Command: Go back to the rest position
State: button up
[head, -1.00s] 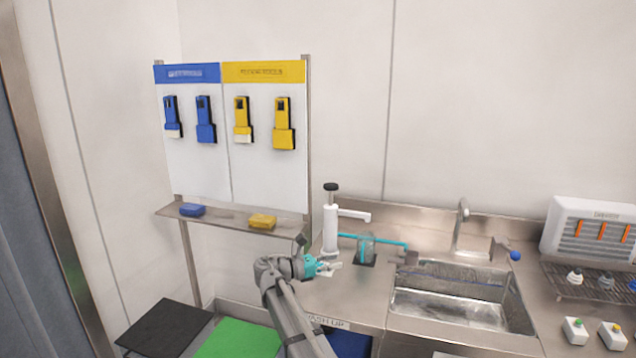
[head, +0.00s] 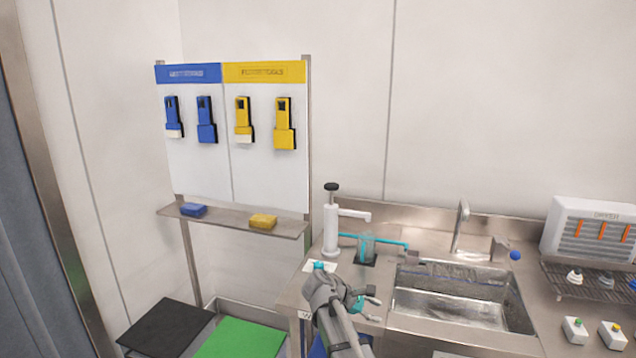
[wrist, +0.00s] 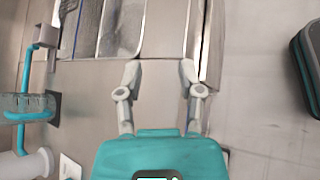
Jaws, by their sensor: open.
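My gripper (head: 372,305) is at the front left of the steel counter, left of the sink, in the head view. In the wrist view my gripper (wrist: 161,78) points down at the counter's front edge, its two grey fingers apart with nothing between them. The white pump dispenser (head: 330,228) stands upright behind my gripper, apart from it. Part of the wash-up label on the counter front is hidden by my arm.
The sink (head: 450,298) is right of my gripper, with a clear cup (head: 366,246) on a teal holder behind. A rack with vacuum cups (head: 600,282) and two button boxes (head: 575,330) stand at right. The tool board (head: 235,150) and shelf (head: 235,221) are at left.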

jog(key=s+d+f+m+g+y, duration=0.1)
jog(key=s+f+m+y, duration=0.3)
jog(key=s+m+y, duration=0.4)
jog(key=s+d+f+m+g+y, duration=0.1)
jog(key=s+f+m+y, duration=0.25)
jog(key=s+m, duration=0.45)
notch_tip(320, 180, down, 11)
jog(key=s+n+b, duration=0.1)
jog(key=n+b, duration=0.1)
jog(key=b, duration=0.8)
notch_tip(320, 180, up, 16)
jog(key=p, duration=1.6)
jog(key=shift+a, duration=0.25)
jog(key=shift+s, duration=0.1)
dwell(0.7)
